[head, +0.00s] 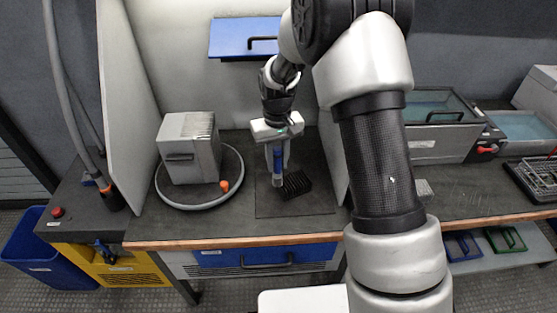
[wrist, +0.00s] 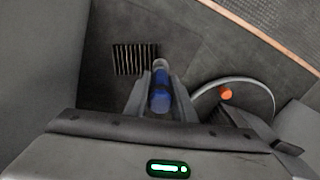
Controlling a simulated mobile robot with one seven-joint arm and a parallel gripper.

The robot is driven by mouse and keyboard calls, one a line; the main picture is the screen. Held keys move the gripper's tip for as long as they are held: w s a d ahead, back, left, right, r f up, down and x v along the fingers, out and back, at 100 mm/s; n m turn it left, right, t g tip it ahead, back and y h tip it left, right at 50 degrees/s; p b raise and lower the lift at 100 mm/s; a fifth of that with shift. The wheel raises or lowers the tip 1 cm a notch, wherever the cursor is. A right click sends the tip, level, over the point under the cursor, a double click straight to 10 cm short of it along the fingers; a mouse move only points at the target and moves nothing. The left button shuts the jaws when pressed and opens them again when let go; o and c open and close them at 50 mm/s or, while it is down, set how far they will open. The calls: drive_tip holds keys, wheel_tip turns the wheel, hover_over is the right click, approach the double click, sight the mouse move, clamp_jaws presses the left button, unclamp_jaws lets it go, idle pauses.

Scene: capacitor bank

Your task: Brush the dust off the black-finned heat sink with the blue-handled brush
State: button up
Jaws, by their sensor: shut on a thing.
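The black-finned heat sink (head: 296,185) lies on the dark mat on the workbench; it also shows in the wrist view (wrist: 135,59), its fins seen from above. My gripper (head: 277,150) is shut on the blue-handled brush (head: 278,164) and holds it upright, handle between the fingers. The brush's lower end is just left of the heat sink in the head view. In the wrist view the brush (wrist: 160,92) is at the lower right of the heat sink. I cannot tell whether the brush touches the heat sink or mat. The bristles are not clearly visible.
A grey box (head: 190,148) stands on a round turntable (head: 200,200) with an orange knob, left of the mat (head: 265,206). Upright partitions (head: 130,110) flank the work space. A blue wall cabinet (head: 245,38) hangs behind. A tank (head: 430,130) stands at the right.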

sight(277, 149)
drive_tip(key=shift+a+r+p, duration=0.1)
drive_tip(key=shift+r+p, duration=2.4)
drive_tip(key=shift+r, duration=1.55)
